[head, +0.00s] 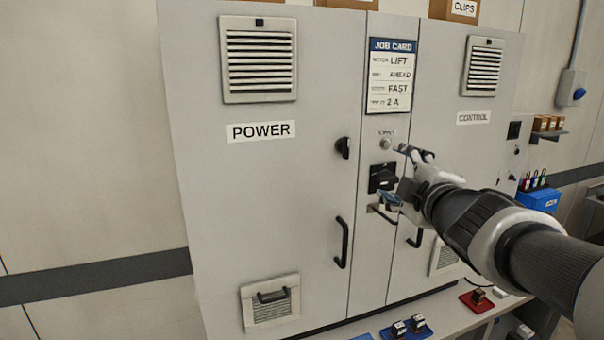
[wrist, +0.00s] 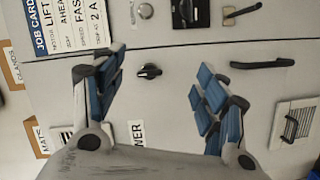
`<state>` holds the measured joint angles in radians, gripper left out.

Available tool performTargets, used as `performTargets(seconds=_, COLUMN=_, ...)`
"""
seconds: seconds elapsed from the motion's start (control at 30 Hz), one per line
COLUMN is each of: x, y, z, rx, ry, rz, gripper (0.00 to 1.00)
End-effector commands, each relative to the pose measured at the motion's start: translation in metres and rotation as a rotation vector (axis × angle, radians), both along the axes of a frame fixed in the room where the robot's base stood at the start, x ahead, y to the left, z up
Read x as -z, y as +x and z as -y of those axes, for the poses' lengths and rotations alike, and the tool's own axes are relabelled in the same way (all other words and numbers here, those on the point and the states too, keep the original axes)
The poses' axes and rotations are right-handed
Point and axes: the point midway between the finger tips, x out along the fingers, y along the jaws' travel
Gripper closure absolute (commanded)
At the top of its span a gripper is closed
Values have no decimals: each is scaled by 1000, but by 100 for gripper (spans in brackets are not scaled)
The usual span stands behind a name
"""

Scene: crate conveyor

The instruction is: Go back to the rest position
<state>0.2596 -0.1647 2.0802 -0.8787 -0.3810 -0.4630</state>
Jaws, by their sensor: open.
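My gripper (head: 396,174) is in front of the middle strip of a tall grey cabinet (head: 270,190), near its black rotary switch (head: 382,178) and a round lamp or button (head: 386,144) in the head view. In the wrist view my gripper (wrist: 162,68) is open, its blue-padded fingers wide apart with nothing between them. Behind the fingers are the cabinet face, a black door knob (wrist: 149,71) and a black handle (wrist: 262,63). The fingers partly hide the cabinet front, and I cannot tell whether they touch it.
A job card (head: 391,77) reads LIFT, AHEAD, FAST, 2 A. Door handles (head: 342,243) stick out below. A red tray (head: 482,301) and a blue tray (head: 406,332) sit on a low ledge. A blue box (head: 538,199) stands at right. Bare wall (head: 80,150) is at left.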

Motion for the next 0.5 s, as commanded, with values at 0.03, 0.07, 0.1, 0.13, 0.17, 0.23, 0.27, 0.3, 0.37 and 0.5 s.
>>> performTargets(seconds=0.03, x=8, y=-21, z=4, rx=82, ry=96, rz=-47, gripper=33)
performTargets(seconds=0.07, x=18, y=-33, z=9, rx=138, ry=162, rz=-85, gripper=33)
performTargets(seconds=0.1, x=33, y=-52, z=13, rx=209, ry=254, rz=-137, gripper=33)
performTargets(seconds=0.13, x=46, y=-67, z=15, rx=262, ry=321, rz=-179, gripper=33)
performTargets(seconds=0.17, x=60, y=-83, z=16, rx=313, ry=389, rz=-224, gripper=33)
performTargets(seconds=0.23, x=95, y=-124, z=12, rx=424, ry=543, rz=-335, gripper=33)
performTargets(seconds=0.27, x=110, y=-141, z=9, rx=468, ry=605, rz=-384, gripper=33)
performTargets(seconds=0.3, x=130, y=-164, z=3, rx=521, ry=680, rz=-450, gripper=33)
performTargets(seconds=0.37, x=156, y=-198, z=-8, rx=590, ry=781, rz=-545, gripper=33)
performTargets(seconds=0.5, x=204, y=-265, z=-38, rx=713, ry=951, rz=-745, gripper=33)
